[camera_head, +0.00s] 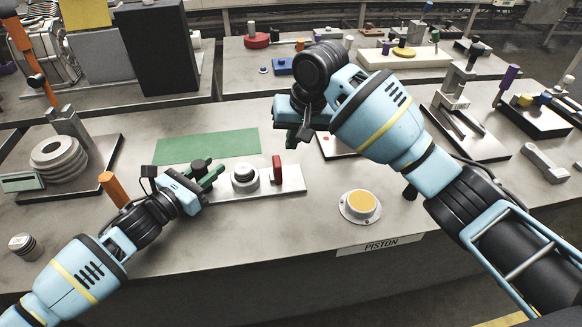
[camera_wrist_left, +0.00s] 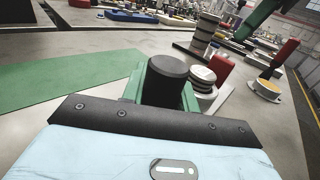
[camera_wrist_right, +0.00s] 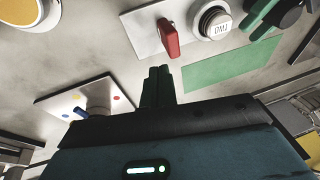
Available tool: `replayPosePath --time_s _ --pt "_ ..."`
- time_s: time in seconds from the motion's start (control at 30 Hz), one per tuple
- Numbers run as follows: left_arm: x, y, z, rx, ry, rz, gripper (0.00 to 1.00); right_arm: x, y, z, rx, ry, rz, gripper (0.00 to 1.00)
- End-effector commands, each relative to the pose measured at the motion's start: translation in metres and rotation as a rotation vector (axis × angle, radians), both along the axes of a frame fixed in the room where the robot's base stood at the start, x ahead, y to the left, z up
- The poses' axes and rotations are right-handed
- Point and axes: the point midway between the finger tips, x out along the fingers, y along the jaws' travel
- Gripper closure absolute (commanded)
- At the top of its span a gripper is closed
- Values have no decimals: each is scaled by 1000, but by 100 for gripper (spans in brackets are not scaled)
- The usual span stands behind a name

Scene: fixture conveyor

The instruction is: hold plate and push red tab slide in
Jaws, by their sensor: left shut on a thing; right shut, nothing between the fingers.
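A pale plate (camera_head: 294,184) lies on the table, its left end at my left gripper. A red tab (camera_head: 277,168) stands upright near its right end; it also shows in the right wrist view (camera_wrist_right: 169,38). A round silver piece with a dark top (camera_head: 244,176) is left of the tab; the right wrist view shows "TWO" on it (camera_wrist_right: 213,22). My left gripper (camera_head: 207,177) is shut on a black knob (camera_wrist_left: 168,66) at the plate's left end. My right gripper (camera_wrist_right: 158,76) is shut and empty, above the table near the tab, apart from it.
A green mat (camera_head: 207,146) lies behind the plate. A yellow-topped button (camera_head: 361,203) and a PISTON label (camera_head: 378,244) are at the right front. A white board with coloured dots (camera_wrist_right: 78,99) lies below my right arm. An orange post (camera_head: 112,187) stands by my left arm.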

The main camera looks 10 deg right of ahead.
Motion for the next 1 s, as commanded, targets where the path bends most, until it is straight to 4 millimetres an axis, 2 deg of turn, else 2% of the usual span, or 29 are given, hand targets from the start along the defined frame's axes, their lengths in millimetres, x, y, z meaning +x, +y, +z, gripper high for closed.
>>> replayPosePath --time_s 0.03,0.07,0.23,0.53,0.67,1.0 --pt "-2 0 -7 6 10 0 100 0 0 -1 0 1 0 100" --pt "-2 0 -7 6 10 0 68 0 0 -1 0 1 0 100" --pt "-1 0 -6 5 8 0 45 0 0 -1 0 1 0 100" --pt "-1 1 -3 3 4 1 45 0 0 -1 0 1 0 100" --pt "-7 8 -3 2 4 1 45 0 0 -1 0 0 0 100" --pt "-54 52 -4 4 6 0 45 0 0 0 0 0 0 100"
